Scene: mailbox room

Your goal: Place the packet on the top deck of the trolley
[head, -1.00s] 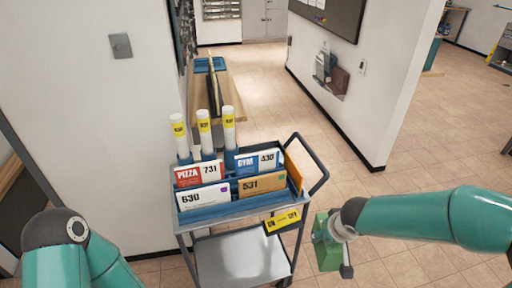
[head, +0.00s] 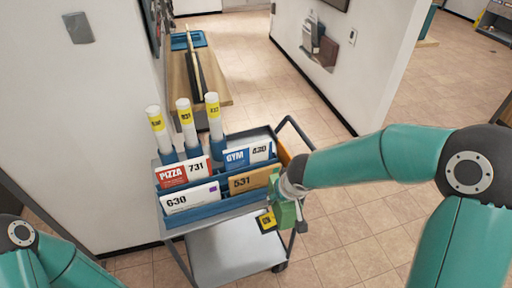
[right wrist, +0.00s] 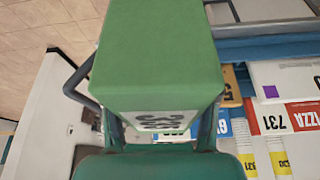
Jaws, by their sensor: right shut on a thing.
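The packet is a green box (head: 285,214) with a white printed label; it fills the top middle of the right wrist view (right wrist: 155,55). My right gripper (head: 284,200) is shut on it, at the front right corner of the trolley. The trolley (head: 240,257) is grey, and its top deck (head: 200,226) carries a blue sorter (head: 215,208). In the head view the packet overlaps the deck's right edge; I cannot tell whether they touch. My left arm shows at the lower left, but its gripper is out of view.
The sorter holds a white 630 mailer (head: 190,198), a brown 531 envelope (head: 250,180), PIZZA (head: 183,172) and GYM (head: 247,154) items, and upright tubes (head: 185,122). A yellow tag (head: 266,221) is at the front right. A wooden bench (head: 205,80) stands behind; floor at right is open.

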